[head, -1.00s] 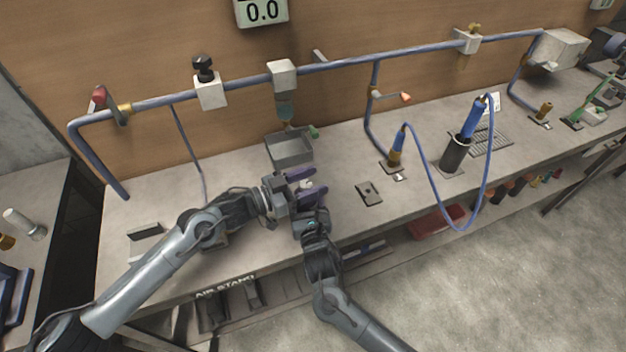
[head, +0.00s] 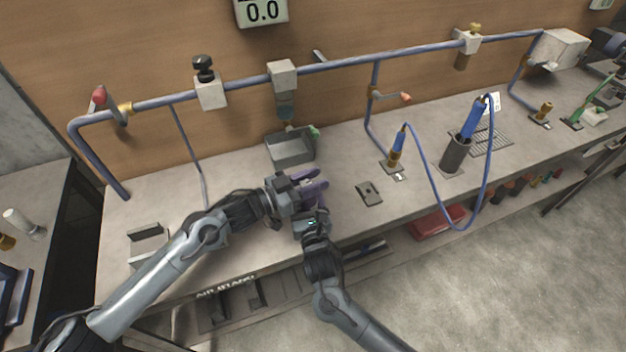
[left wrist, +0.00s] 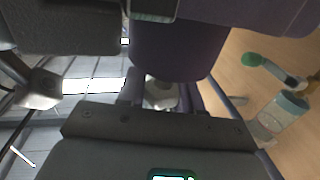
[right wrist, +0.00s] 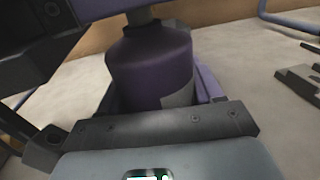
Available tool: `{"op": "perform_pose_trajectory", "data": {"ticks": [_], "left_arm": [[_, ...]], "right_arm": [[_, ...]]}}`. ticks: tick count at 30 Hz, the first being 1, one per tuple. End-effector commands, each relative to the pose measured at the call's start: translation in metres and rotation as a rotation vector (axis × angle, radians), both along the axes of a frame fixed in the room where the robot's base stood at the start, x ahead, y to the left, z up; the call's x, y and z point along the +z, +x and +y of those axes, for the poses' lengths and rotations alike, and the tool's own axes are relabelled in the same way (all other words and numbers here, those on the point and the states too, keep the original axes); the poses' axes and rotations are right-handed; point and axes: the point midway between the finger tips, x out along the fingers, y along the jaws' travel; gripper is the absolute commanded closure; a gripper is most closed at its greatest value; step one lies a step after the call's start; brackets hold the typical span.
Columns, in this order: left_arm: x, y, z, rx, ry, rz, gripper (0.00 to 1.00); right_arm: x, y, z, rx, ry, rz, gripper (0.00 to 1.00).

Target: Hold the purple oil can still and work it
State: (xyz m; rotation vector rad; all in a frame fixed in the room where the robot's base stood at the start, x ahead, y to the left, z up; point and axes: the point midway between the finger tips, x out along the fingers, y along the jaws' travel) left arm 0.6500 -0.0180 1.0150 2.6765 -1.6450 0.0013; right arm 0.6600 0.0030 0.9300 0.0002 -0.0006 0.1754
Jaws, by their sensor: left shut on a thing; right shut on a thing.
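The purple oil can (right wrist: 150,62) stands close in front of my right gripper in the right wrist view, its body between the fingers and a narrow grey neck at its top. In the left wrist view the purple can (left wrist: 178,48) fills the upper middle, between the fingers. In the head view my left gripper (head: 312,186) and my right gripper (head: 313,213) meet at the bench's front edge, both shut on the can. The grippers hide most of it there. The can's top and any lever are not clear.
A small dark plate (head: 368,193) lies to the right. A blue-handled tool stands in a black holder (head: 455,155) with a looping hose. Bare bench lies left of the tray.

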Motion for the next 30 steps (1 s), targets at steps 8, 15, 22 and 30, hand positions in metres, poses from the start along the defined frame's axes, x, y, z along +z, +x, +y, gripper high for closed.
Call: {"op": "perform_pose_trajectory", "data": {"ticks": [8,15,22,30], "left_arm": [[-0.0010,0.0014,0.0008,0.188,-0.002,0.002,0.96],[-0.0003,0.0031,0.0028,0.219,0.000,0.002,0.96],[-0.0005,0.0032,0.0028,0.218,0.001,0.003,0.52],[-0.0002,0.0034,0.0031,0.218,0.000,0.001,0.44]], "right_arm": [[0.0002,-0.0002,0.0008,0.002,0.001,0.000,0.74],[0.0001,-0.0003,0.0009,0.002,0.001,0.000,0.74],[0.0001,-0.0003,0.0009,0.002,0.000,0.000,0.74],[0.0001,-0.0003,0.0009,0.002,0.001,0.000,0.74]]}}
